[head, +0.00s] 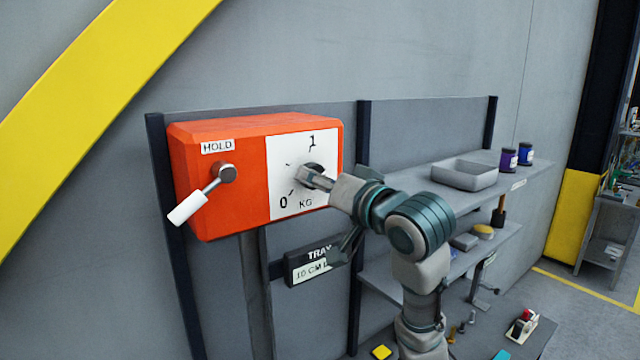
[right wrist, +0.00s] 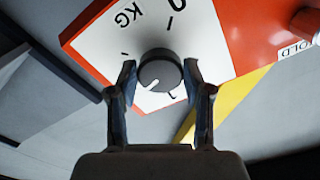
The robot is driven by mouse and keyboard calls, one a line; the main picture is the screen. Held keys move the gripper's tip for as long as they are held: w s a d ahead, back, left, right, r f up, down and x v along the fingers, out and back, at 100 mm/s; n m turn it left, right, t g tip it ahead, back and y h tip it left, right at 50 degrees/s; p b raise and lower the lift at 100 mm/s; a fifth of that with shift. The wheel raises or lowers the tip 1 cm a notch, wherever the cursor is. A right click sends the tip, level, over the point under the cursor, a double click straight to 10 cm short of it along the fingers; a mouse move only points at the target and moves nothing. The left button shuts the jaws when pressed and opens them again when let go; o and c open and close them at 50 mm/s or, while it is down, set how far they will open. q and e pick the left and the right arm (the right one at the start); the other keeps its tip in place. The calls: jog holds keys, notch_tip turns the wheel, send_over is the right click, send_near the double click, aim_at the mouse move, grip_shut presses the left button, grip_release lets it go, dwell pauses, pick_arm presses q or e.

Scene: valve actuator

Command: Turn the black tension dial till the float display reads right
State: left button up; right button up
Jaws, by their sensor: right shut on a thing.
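The round black tension dial (right wrist: 160,72) sits on a white plate (head: 282,150) marked 0, 1 and KG, on the front of an orange box (head: 215,135). It has a white pointer mark. My right gripper (right wrist: 160,68) reaches the dial from the front right, its two fingers shut on opposite sides of it. In the head view the right gripper (head: 317,180) hides most of the dial. I cannot make out a float display in either view. My left gripper is in neither view.
A HOLD lever (head: 199,202) with a white handle juts out left of the plate. Below, a TRAY sign (head: 310,265) is partly covered by my right arm. Shelves at right hold a grey tray (head: 464,177) and purple and blue jars (head: 508,158). A yellow beam (head: 85,90) crosses upper left.

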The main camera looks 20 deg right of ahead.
dwell(0.3)
jog(key=o, duration=1.2)
jog(key=shift+w+f, duration=0.1)
jog(key=shift+w, duration=0.05)
jog(key=shift+c, duration=0.2)
jog(key=v, duration=1.1)
jog(key=shift+d, duration=0.25)
jog(key=shift+a, duration=0.1)
jog(key=shift+f, duration=0.1)
